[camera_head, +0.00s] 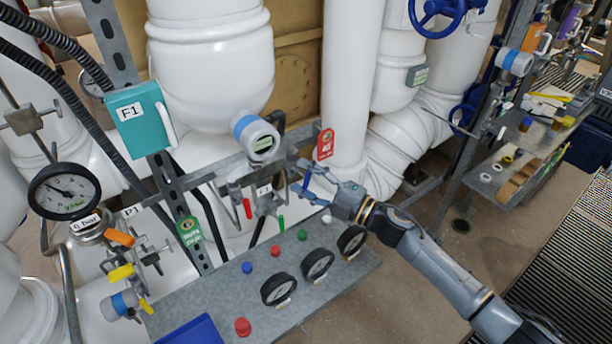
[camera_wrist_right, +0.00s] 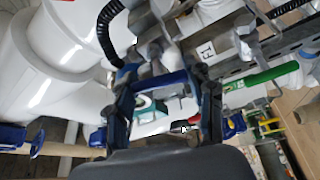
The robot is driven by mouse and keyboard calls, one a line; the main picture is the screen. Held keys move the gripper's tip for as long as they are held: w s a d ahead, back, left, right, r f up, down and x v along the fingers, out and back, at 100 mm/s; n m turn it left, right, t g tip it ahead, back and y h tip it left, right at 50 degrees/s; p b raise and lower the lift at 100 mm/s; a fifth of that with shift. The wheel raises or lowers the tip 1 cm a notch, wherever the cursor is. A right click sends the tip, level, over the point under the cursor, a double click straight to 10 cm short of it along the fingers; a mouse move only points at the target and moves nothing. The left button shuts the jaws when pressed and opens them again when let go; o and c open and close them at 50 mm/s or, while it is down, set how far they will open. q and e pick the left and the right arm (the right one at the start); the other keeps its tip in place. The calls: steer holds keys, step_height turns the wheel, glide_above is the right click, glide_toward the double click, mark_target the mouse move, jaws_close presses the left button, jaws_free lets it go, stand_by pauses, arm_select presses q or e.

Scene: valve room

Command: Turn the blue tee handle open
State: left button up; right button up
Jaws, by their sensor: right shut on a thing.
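The blue tee handle (camera_head: 306,183) is a small bar on the pipework in the middle of the head view, partly hidden by my gripper. In the right wrist view the blue tee handle (camera_wrist_right: 165,82) spans crosswise between the two fingers. My right gripper (camera_head: 312,180) reaches in from the right and is shut on this handle; in the wrist view the right gripper (camera_wrist_right: 163,90) has a finger at each end of the bar. My left gripper is not in view.
A red-handled valve (camera_head: 247,208) hangs just left of my gripper. A red tag (camera_head: 326,144) stands just above it. A grey panel (camera_head: 335,288) with dials and coloured buttons lies below. A pressure gauge (camera_head: 64,191) and teal box (camera_head: 137,115) are at left.

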steer(key=shift+n+g+h+p, duration=0.45)
steer(key=shift+n+p, duration=0.25)
steer(key=shift+n, duration=0.9)
steer(key=shift+f, duration=0.1)
steer(key=o, duration=1.2)
steer(key=v, duration=1.2)
steer(key=shift+s, duration=0.1)
